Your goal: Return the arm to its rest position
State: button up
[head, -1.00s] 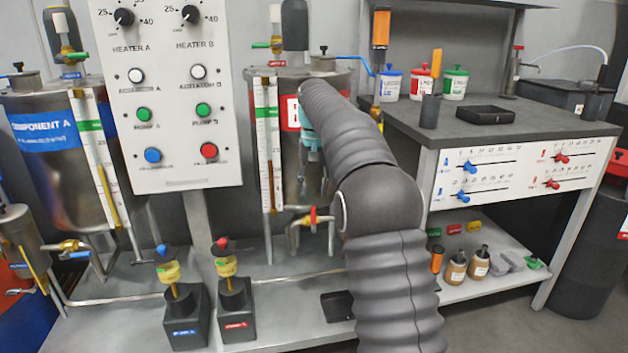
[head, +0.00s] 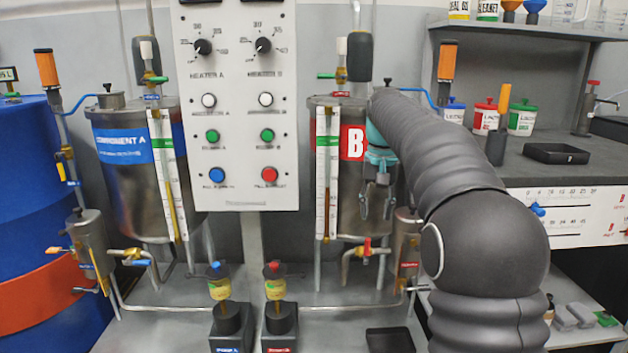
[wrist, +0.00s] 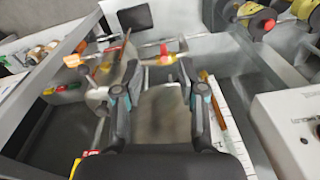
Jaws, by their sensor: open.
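My arm, in a dark ribbed sleeve, crosses the right side of the head view and reaches toward the component B tank (head: 350,205). My gripper (head: 376,212) hangs pointing down in front of that tank, with its two fingers apart and nothing between them. In the wrist view my gripper (wrist: 160,75) shows its two fingers spread on either side of the tank's metal surface. The gripper looks empty there too. Whether a finger touches the tank cannot be told.
The control panel (head: 244,110) stands left of my gripper. The component A tank (head: 125,190) and a blue drum (head: 30,200) are farther left. A red-handled valve (head: 367,247) sits below my gripper. At right is a grey bench with a black tray (head: 556,153) and several small tubs.

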jog(key=s+t, duration=0.2)
jog(key=s, duration=1.6)
jog(key=s+f+n+t, duration=0.1)
jog(key=s+f, duration=0.4)
jog(key=s, duration=0.3)
jog(key=s+f+t, duration=0.1)
jog(key=s+f, duration=0.5)
jog(key=s, duration=0.3)
jog(key=shift+a+n+t, duration=0.25)
jog(key=shift+n+t, duration=0.15)
